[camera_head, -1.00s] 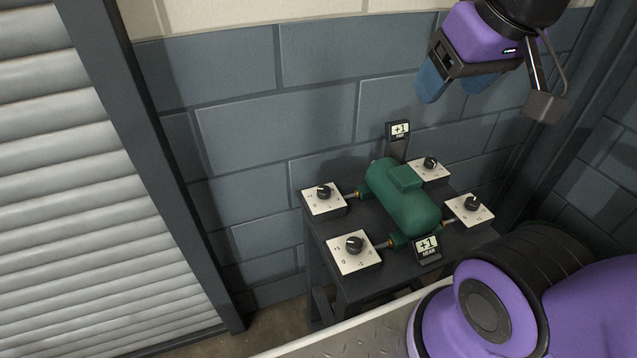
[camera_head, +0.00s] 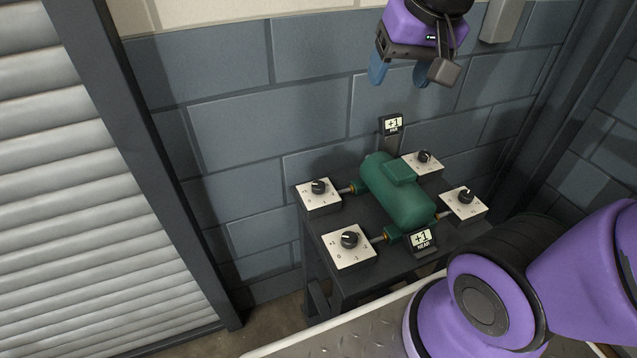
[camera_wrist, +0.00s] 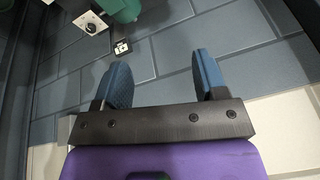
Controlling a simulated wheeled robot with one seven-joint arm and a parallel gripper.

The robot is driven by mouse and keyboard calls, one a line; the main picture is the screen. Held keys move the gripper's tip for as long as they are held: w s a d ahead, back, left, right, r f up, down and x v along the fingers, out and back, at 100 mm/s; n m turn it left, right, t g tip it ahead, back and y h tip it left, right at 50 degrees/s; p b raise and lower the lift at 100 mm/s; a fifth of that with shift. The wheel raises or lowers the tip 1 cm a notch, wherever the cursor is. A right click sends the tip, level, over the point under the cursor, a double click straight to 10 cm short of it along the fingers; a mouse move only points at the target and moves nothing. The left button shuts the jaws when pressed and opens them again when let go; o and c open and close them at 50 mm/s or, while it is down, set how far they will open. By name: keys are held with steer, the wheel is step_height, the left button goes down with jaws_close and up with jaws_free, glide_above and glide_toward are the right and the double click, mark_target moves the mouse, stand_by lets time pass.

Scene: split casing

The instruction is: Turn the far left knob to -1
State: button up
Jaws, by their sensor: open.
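The far left knob (camera_head: 318,186) is a black dial on a white square plate with printed marks, at the left back of the dark stand in the head view. A small pipe joins its box to the green casing (camera_head: 395,190). The far display (camera_head: 393,124) on its post reads +1. My gripper (camera_head: 399,76) is open and empty, high above the stand and to the right of the far left knob, well apart from it. In the wrist view my gripper (camera_wrist: 162,80) shows nothing between its blue fingers; one knob box (camera_wrist: 90,24) and a display (camera_wrist: 122,48) show beyond them.
The near left knob (camera_head: 349,239), far right knob (camera_head: 424,157) and near right knob (camera_head: 466,196) surround the casing. The near display (camera_head: 422,240) reads +1. A grey block wall (camera_head: 260,120) stands behind, a shutter (camera_head: 90,200) at left. Space above the stand is clear.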

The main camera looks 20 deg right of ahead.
steer(key=w+a+f+m+g, duration=0.2)
steer(key=w+a+f+m, duration=0.15)
steer(key=w+f, duration=0.7)
steer(key=m+g, duration=0.2)
steer(key=m, duration=0.3)
glide_toward(319, 184)
steer(key=shift+h, duration=0.3)
steer(key=f, duration=0.9)
steer(key=shift+a+f, duration=0.3)
steer(key=c, duration=0.9)
